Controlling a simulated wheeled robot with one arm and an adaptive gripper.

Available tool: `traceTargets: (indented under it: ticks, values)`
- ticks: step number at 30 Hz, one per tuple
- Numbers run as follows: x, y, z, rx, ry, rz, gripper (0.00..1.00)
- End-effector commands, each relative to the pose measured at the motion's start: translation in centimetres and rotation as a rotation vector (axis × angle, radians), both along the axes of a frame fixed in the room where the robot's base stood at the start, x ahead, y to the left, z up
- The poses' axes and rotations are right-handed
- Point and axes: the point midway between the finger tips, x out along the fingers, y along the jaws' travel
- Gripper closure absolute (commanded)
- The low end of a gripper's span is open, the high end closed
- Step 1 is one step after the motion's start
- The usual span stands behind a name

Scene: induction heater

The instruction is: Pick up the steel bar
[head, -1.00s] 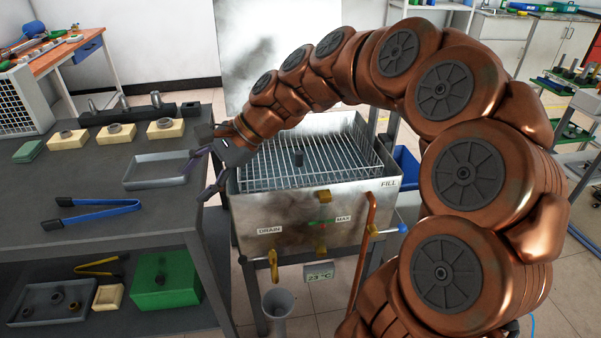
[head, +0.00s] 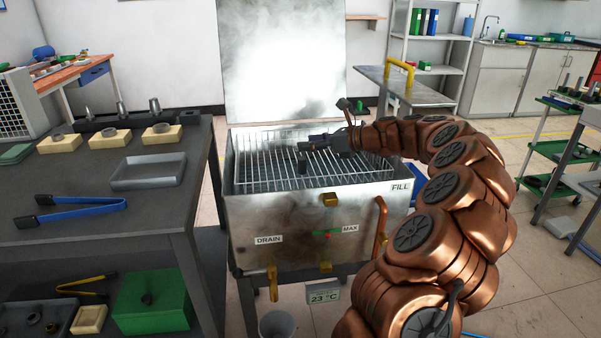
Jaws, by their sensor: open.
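A short dark upright piece, which looks like the steel bar (head: 302,163), stands on the wire rack (head: 262,168) of the metal tank. My gripper (head: 308,147) is over the rack, reaching in from the right with its fingers pointing left. It is open, and its fingertips are close to the top of the bar. Whether the fingers touch the bar or stand around it is too small to tell. The bar's upper part is partly hidden by the gripper.
The metal tank (head: 300,215) has raised walls and an upright lid (head: 281,70) behind. A dark bench (head: 90,235) on the left holds a grey tray (head: 148,181), blue tongs (head: 70,212) and several blocks with rings.

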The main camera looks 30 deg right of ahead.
Motion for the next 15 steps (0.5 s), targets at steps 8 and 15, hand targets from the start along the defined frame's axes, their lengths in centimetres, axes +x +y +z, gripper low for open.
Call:
traceTargets:
  ticks: [8, 15]
  values:
    - [-3.3, -4.0, -2.5, -0.109, 0.039, 0.003, 0.43]
    - [-1.9, -3.2, -3.5, -0.118, 0.045, 0.007, 0.43]
